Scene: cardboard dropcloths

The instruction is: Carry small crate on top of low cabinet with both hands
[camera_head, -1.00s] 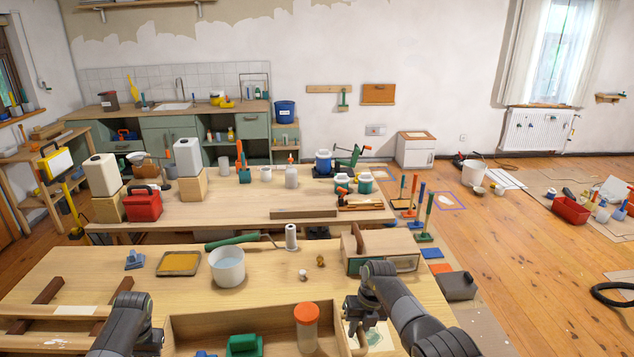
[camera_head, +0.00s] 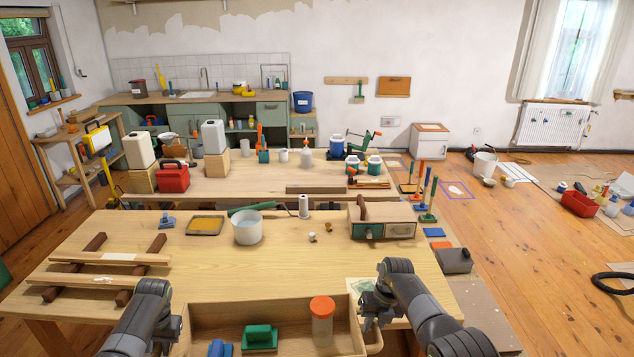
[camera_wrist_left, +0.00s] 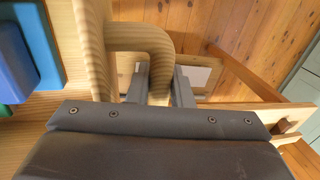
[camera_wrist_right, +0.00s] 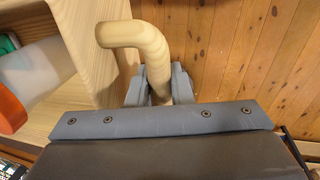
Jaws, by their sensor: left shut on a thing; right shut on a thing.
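The small wooden crate (camera_head: 216,320) hangs at the bottom of the head view, in front of the near workbench. It holds a jar with an orange lid (camera_head: 322,309), a green object (camera_head: 260,337) and a blue one (camera_head: 220,348). My left gripper (camera_head: 168,335) is shut on the crate's left loop handle (camera_wrist_left: 140,38). My right gripper (camera_head: 370,312) is shut on the right handle (camera_wrist_right: 145,38). The crate's near side is cut off. The low white cabinet (camera_head: 429,144) with a wooden top stands against the back wall, far from the crate.
The near workbench (camera_head: 200,277) lies ahead, holding a white pot (camera_head: 248,230), a drawer box (camera_head: 383,222) and wooden bars. A second table (camera_head: 260,180) stands behind it.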

